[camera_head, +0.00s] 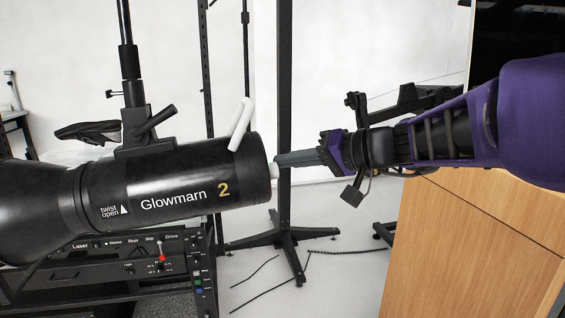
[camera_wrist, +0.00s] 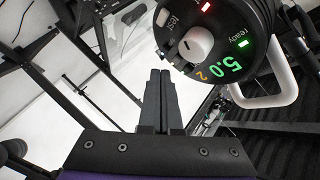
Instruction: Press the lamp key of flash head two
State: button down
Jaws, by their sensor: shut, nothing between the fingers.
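Flash head two (camera_head: 165,190) is a black cylinder marked "Glowmarn 2", at the left of the head view. Its round rear panel (camera_wrist: 222,52) shows at the top right of the wrist view. The panel has a pale knob (camera_wrist: 193,43), a red light (camera_wrist: 205,7), a green "ready" light (camera_wrist: 243,43), a green "5.0" and a yellow "2". The word "test" is printed near its left edge. I can read no lamp key label. My gripper (camera_wrist: 160,72) is shut and empty. In the head view my gripper (camera_head: 279,160) is at the rear end; contact is unclear.
A white handle (camera_head: 241,124) stands up from the flash head's rear, and a black bracket (camera_head: 146,140) clamps its top. A black stand (camera_head: 284,232) rises behind the gripper. A control rack (camera_head: 110,275) is below, and a wooden cabinet (camera_head: 465,250) is at right.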

jog(key=shift+s+a, duration=0.15)
jog(key=shift+a, duration=0.2)
jog(key=shift+s+a, duration=0.15)
jog(key=shift+a, duration=0.3)
dwell(0.5)
jog(key=shift+d, duration=0.15)
jog(key=shift+w+d, duration=0.3)
jog(key=shift+d, duration=0.4)
jog(key=w+d, duration=0.1)
jog(key=d, duration=0.4)
jog(key=shift+w+d+r, duration=0.3)
jog(key=shift+d+r, duration=0.05)
jog(key=shift+d, duration=0.05)
